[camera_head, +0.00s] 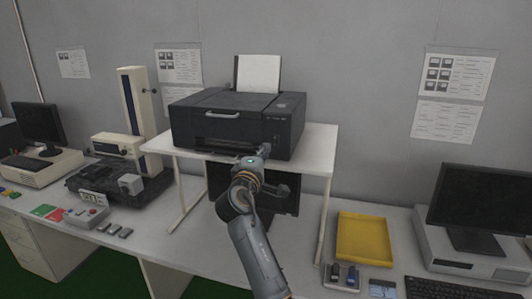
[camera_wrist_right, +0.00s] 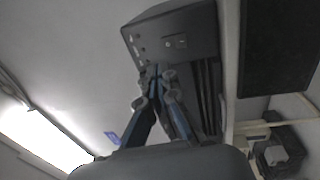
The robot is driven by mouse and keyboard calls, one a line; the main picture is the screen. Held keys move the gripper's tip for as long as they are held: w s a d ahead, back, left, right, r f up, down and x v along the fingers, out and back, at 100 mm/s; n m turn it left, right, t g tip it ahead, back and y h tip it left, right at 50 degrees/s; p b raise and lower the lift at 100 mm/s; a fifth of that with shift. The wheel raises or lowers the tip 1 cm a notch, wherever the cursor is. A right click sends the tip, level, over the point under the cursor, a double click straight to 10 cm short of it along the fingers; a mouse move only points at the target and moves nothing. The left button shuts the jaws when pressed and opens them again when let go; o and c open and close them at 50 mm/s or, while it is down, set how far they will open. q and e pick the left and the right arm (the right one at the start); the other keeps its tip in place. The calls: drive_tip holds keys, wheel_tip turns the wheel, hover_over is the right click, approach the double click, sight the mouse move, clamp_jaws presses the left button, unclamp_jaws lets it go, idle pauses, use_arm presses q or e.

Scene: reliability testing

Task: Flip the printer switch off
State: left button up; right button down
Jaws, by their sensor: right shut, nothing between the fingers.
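The black printer (camera_head: 237,121) stands on a white raised shelf, with a sheet of white paper upright at its back. My right gripper (camera_head: 264,149) is at the lower right of the printer's front, fingers shut and empty. In the right wrist view the printer (camera_wrist_right: 197,22) shows a dark face with small buttons and a small rectangular switch (camera_wrist_right: 175,41). The shut fingertips of my right gripper (camera_wrist_right: 159,73) are close to that face, beside the switch; I cannot tell whether they touch. Which way the switch is set is too small to tell. My left gripper is not in view.
The white shelf (camera_head: 318,150) has thin legs, with a dark monitor (camera_head: 285,200) under it, partly behind my right arm. A yellow tray (camera_head: 365,238) lies right of it. A computer (camera_head: 470,240) stands far right, and a cream column device (camera_head: 136,105) left.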

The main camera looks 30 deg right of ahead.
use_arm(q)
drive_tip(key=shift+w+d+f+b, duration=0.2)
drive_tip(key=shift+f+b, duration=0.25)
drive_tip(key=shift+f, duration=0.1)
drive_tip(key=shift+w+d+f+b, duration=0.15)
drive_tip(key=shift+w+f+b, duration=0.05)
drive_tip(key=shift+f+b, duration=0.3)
use_arm(e)
drive_tip(key=s+a+r, duration=0.1)
drive_tip(key=s+a, duration=0.3)
drive_tip(key=shift+a, duration=0.35)
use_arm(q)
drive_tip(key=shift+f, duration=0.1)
use_arm(e)
drive_tip(key=shift+s+a+r, duration=0.1)
